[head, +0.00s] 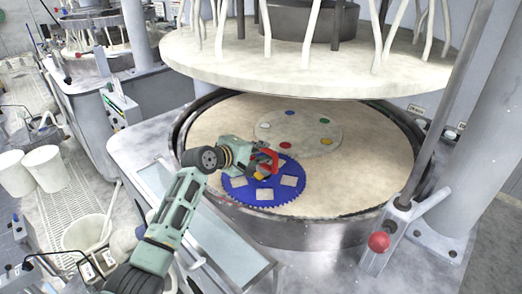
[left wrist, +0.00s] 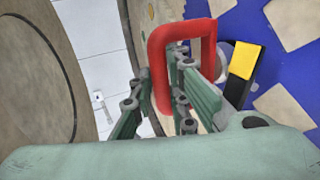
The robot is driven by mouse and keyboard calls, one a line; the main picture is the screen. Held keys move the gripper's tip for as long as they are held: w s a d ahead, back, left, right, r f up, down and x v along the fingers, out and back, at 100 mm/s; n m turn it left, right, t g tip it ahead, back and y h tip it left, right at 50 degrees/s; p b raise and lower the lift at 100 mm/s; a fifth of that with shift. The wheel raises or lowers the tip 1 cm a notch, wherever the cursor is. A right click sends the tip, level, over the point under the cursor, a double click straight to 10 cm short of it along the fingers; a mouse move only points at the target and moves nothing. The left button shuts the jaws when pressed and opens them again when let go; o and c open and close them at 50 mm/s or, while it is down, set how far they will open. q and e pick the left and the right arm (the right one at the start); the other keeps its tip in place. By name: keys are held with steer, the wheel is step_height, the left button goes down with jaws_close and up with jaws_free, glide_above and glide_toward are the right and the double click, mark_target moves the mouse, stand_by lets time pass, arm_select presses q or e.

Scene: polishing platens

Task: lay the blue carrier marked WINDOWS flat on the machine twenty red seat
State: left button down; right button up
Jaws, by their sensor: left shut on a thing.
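The blue carrier (head: 238,193) is a toothed disc with several pale openings. It is over the near part of the pale round platen (head: 360,185). Any WINDOWS lettering is not readable. My left gripper (head: 264,160) is shut on its red handle (head: 270,158). In the left wrist view the red handle (left wrist: 158,80) passes between the fingers, beside a yellow and black block and the blue disc (left wrist: 228,15). A red dot (head: 285,145) marks the platen's central disc just beyond the carrier. I cannot tell whether the carrier touches the platen. My right gripper is not in view.
A large upper plate (head: 300,75) with hanging pale hoses overhangs the platen. A metal rim (head: 330,232) surrounds it. White, blue, green and yellow dots ring the central disc. The platen's right side is clear.

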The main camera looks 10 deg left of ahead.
arm_select(q)
steer(key=shift+r, duration=0.2)
steer(key=c, duration=1.6)
jaws_free()
steer(key=shift+s+f, duration=0.1)
steer(key=shift+f, duration=0.2)
